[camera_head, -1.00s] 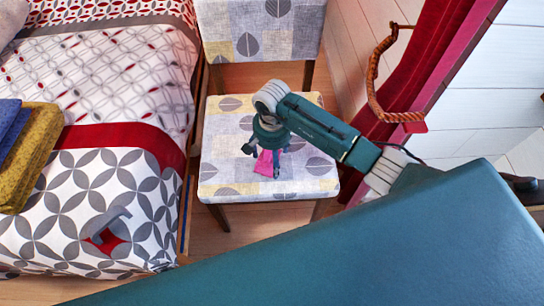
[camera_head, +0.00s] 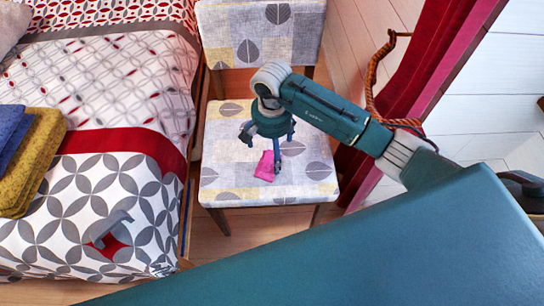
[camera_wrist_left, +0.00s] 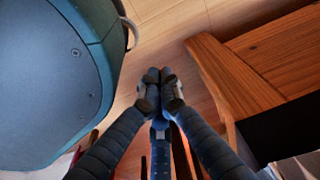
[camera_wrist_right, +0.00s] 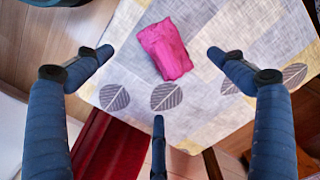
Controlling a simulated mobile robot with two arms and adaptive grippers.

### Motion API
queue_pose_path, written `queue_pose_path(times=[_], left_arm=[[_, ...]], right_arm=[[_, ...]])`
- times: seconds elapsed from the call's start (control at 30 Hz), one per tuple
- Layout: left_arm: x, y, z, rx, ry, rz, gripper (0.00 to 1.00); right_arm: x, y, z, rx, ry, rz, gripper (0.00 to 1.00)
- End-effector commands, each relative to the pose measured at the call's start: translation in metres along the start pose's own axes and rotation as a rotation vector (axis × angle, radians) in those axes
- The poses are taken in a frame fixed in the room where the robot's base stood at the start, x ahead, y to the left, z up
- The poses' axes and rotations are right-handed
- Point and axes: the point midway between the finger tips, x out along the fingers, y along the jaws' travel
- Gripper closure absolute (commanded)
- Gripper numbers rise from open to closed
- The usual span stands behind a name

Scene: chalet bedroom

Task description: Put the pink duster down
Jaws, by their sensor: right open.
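The pink duster (camera_head: 264,166) lies on the patterned seat of the chair (camera_head: 222,181), near the middle of its front half. In the right wrist view the duster (camera_wrist_right: 165,50) is a folded pink cloth on the grey and yellow leaf fabric. My right gripper (camera_head: 268,146) is open and empty above the seat. Its spread fingers (camera_wrist_right: 158,62) are apart from the duster. My left gripper (camera_wrist_left: 160,76) shows only in its own wrist view, with its fingertips together over the wooden floor and nothing seen between them.
A red curtain (camera_head: 415,75) with a rope tie (camera_head: 372,85) hangs to the right. A wooden furniture piece (camera_wrist_left: 235,85) is beside my left gripper.

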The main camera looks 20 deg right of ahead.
Motion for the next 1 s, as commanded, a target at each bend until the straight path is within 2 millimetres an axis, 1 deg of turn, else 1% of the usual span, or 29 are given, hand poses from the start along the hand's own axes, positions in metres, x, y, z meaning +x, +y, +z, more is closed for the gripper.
queue_pose_path(times=[0.03, 0.1, 0.2, 0.3, 0.43, 1.0], left_arm=[[0.001, 0.0, 0.002, 0.0, -0.002, 0.0, 1.0], [0.003, 0.0, 0.005, 0.001, -0.004, 0.0, 1.0], [0.005, 0.0, 0.007, 0.001, -0.004, 0.0, 1.0], [0.006, 0.0, 0.008, 0.002, -0.004, 0.0, 1.0], [0.007, 0.0, 0.009, 0.002, -0.005, 0.0, 1.0], [0.006, 0.001, 0.009, 0.0, -0.005, 0.001, 1.0]], right_arm=[[-0.012, 0.0, -0.002, -0.001, 0.005, -0.002, 0.05], [-0.024, 0.0, -0.001, -0.001, 0.004, -0.001, 0.05], [-0.035, 0.0, -0.001, 0.0, 0.003, -0.001, 0.05], [-0.042, 0.0, 0.0, 0.0, 0.001, 0.001, 0.05], [-0.045, 0.0, 0.0, 0.001, 0.0, 0.001, 0.05], [-0.044, 0.0, 0.0, 0.001, -0.001, 0.001, 0.05]])
